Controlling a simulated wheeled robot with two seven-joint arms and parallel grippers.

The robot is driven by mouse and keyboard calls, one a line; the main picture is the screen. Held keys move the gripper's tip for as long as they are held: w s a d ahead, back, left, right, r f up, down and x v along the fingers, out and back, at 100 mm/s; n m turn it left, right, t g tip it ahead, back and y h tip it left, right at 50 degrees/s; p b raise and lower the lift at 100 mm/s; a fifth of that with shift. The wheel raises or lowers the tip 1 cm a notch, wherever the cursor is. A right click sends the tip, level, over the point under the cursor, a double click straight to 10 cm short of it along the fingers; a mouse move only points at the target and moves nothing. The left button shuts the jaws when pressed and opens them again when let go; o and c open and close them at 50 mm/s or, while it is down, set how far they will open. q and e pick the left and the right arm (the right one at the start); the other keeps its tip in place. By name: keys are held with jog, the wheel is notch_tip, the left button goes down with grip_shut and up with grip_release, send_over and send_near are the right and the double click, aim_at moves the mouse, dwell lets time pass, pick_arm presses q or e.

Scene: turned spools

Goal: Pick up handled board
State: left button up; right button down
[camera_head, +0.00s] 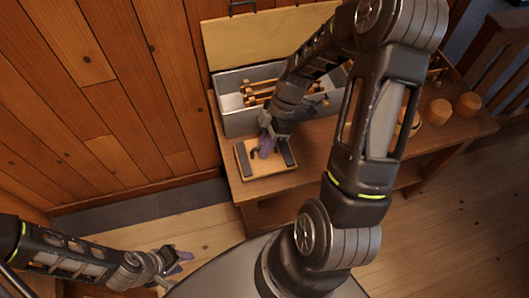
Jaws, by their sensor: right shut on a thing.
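The handled board (252,170) is a light wooden rectangle with a dark rim and dark strips at its sides. It is at the left end of the wooden table, and I cannot tell if it touches the tabletop. My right gripper (264,150) comes down over the board's middle and is shut on it. The purple fingers and the wrist hide the part that is gripped. My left gripper (182,262) is low at the left, apart from the board and the table. Its fingers are too small to tell open from shut.
A grey metal box (237,119) with an open wooden lid (265,40) stands behind the board, holding several turned spools (262,88). Round wooden pieces (438,111) sit at the table's right. A plank wall (110,90) is close on the left. The table front (325,165) has some bare room.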

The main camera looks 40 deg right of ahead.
notch_tip(320, 180, up, 6)
jog(key=shift+r, duration=0.1)
dwell(0.8)
